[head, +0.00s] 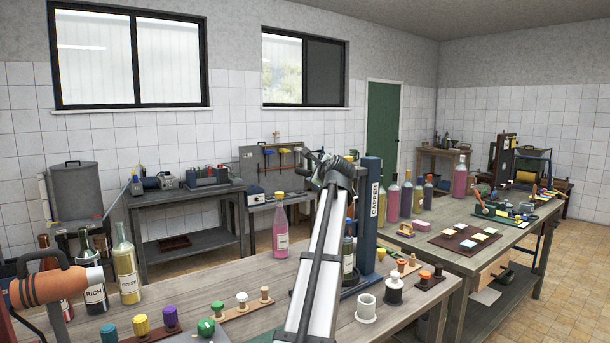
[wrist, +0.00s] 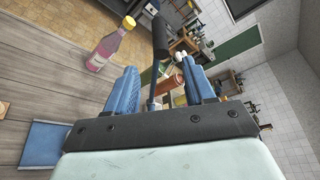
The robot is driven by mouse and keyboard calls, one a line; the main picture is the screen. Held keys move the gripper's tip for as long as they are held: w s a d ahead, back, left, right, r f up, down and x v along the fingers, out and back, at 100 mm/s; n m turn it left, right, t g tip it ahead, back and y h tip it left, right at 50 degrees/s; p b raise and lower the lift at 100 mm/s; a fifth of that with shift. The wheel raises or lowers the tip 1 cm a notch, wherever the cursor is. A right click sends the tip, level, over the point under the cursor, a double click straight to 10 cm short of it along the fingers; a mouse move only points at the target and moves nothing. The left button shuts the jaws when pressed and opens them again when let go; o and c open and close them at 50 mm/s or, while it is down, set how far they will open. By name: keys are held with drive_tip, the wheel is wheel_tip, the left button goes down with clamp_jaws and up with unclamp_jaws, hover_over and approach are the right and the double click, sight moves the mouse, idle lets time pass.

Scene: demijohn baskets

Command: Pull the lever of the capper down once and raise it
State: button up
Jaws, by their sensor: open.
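The capper is a blue column (head: 371,205) labelled CAPPER on the near bench, with a blue base (head: 345,284); a blue plate at lower left in the wrist view (wrist: 45,143) looks like that base. A dark bottle (head: 348,255) stands upright at the column. The lever has a thick black grip (wrist: 160,36) on a thin rod and shows between my fingers in the wrist view. My gripper (wrist: 160,68) is open, its blue fingers on either side of the lever, with no clear contact. In the head view my gripper (head: 330,163) is beside the column top, partly hidden by my arm.
A pink bottle (head: 280,228) stands left of the capper. Several bottles stand behind on the right bench (head: 470,262).

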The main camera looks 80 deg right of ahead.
sight(305, 173)
drive_tip(key=x, duration=1.3)
clamp_jaws()
idle(0.4)
